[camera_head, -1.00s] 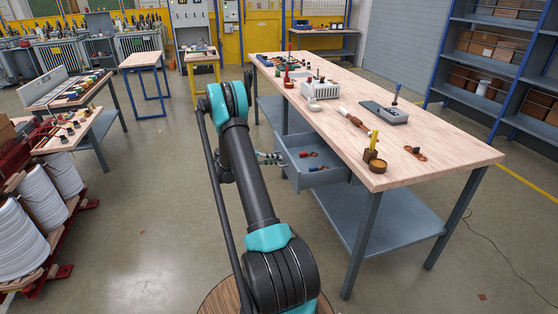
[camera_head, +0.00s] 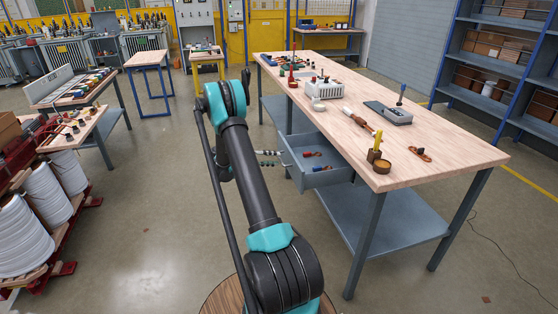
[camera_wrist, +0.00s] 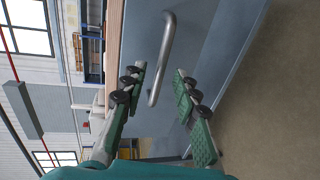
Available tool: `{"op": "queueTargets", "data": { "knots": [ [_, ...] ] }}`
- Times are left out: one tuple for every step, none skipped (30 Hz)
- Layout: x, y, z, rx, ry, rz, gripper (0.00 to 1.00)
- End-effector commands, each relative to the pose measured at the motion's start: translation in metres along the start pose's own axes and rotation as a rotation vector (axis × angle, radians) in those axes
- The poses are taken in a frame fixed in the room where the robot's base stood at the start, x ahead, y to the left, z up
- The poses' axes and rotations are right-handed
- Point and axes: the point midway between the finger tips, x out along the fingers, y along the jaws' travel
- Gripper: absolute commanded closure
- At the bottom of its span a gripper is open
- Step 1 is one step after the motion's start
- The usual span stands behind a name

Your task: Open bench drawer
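The bench drawer (camera_head: 325,175) is grey and stands partly pulled out from under the wooden-topped bench (camera_head: 440,150), with small red and blue items inside. In the wrist view its metal bar handle (camera_wrist: 164,58) shows on the grey drawer front (camera_wrist: 205,50). My gripper (camera_wrist: 160,80) is open, its green fingers spread apart. The handle lies between and just ahead of the fingertips; I see no clear contact. In the head view my gripper (camera_head: 276,153) is at the left of the drawer front, partly hidden behind my arm.
A lower shelf (camera_head: 385,225) lies beneath. White spools (camera_head: 48,193) stand at left. The floor between is clear.

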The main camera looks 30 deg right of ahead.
Motion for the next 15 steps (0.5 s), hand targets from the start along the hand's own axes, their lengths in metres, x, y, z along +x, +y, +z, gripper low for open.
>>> {"op": "queueTargets", "data": {
  "knots": [
    [-0.012,0.000,0.000,-0.001,0.003,0.000,0.70],
    [-0.019,0.000,0.000,-0.001,0.004,0.000,0.70],
    [-0.027,0.000,0.000,0.000,0.003,0.000,0.70],
    [-0.033,0.000,0.000,0.000,0.003,0.000,0.70],
    [-0.039,0.000,0.000,0.000,0.004,0.000,0.70],
    [-0.047,0.000,0.000,0.000,0.003,0.000,0.70],
    [-0.052,0.000,0.000,0.000,0.002,0.000,0.70],
    [-0.058,0.000,0.000,0.000,0.002,0.000,0.70],
    [-0.064,0.000,0.000,0.000,0.003,0.000,0.70],
    [-0.068,0.000,0.000,0.000,0.002,0.000,0.70],
    [-0.071,0.000,0.000,0.000,0.001,0.000,0.70],
    [-0.076,0.000,0.000,0.000,0.001,0.000,0.70],
    [-0.079,0.000,0.000,-0.001,0.001,0.000,0.70],
    [-0.081,0.000,0.000,-0.001,0.002,0.000,0.70],
    [-0.084,0.000,0.000,0.000,0.001,0.000,0.70]
  ]
}}
